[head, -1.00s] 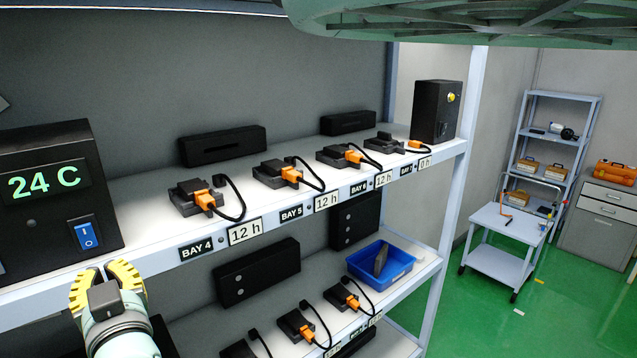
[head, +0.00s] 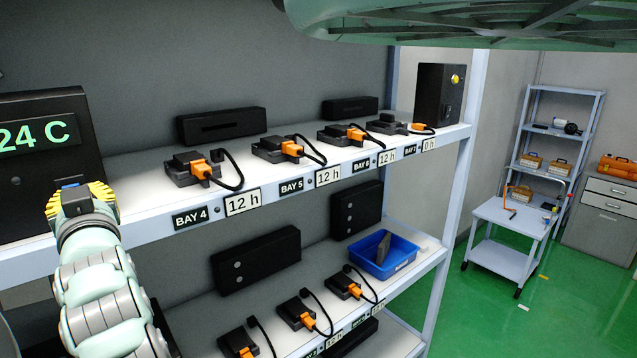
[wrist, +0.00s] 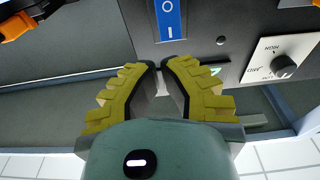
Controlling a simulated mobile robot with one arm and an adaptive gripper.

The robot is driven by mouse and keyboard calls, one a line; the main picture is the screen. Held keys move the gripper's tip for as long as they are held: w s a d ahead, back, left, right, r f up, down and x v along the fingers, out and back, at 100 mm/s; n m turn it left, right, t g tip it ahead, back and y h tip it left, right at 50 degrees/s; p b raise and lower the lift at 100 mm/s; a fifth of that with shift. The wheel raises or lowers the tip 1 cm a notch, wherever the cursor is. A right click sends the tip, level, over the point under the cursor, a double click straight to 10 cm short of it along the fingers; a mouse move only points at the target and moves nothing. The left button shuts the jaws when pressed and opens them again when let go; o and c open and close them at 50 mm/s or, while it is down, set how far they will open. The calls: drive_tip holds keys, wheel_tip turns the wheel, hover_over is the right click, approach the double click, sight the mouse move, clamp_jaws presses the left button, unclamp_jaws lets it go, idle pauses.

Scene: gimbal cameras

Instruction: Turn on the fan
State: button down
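A black control box (head: 38,105) with a green "24 C" display stands at the left end of the upper shelf. Its blue rocker switch (wrist: 168,20) is in the wrist view, just past my fingertips; in the head view only a sliver of blue shows behind my gripper. My gripper (head: 80,190) is in front of the box's lower part. In the wrist view my gripper (wrist: 160,66) has its yellow fingers drawn together at the tips, with nothing between them. I cannot tell whether they touch the box. A green spoked ring (head: 480,25), possibly the fan, hangs at the top.
A knob (wrist: 284,67) on a white plate sits beside the switch. Orange-plugged devices (head: 205,168) line the shelf to the right. A blue bin (head: 385,262) is on the lower shelf.

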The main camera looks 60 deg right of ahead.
sight(82, 177)
drive_tip(key=shift+b+x, duration=1.2)
drive_tip(key=shift+b, duration=0.55)
drive_tip(key=shift+w+r+p, duration=0.25)
drive_tip(key=shift+w+p, duration=0.05)
drive_tip(key=shift+p, duration=0.05)
drive_tip(key=shift+w+d+r+p, duration=0.1)
drive_tip(key=shift+w+p, duration=0.25)
drive_tip(key=shift+p, duration=0.2)
drive_tip(key=shift+w+d+p, duration=0.15)
drive_tip(key=shift+w+p, duration=0.2)
drive_tip(key=shift+w, duration=0.1)
drive_tip(key=shift+w+d+f+b, duration=0.3)
drive_tip(key=shift+f+b, duration=0.15)
drive_tip(key=shift+b, duration=0.75)
drive_tip(key=shift+d+r, duration=0.1)
drive_tip(key=shift+r, duration=0.1)
drive_tip(key=shift+s, duration=0.1)
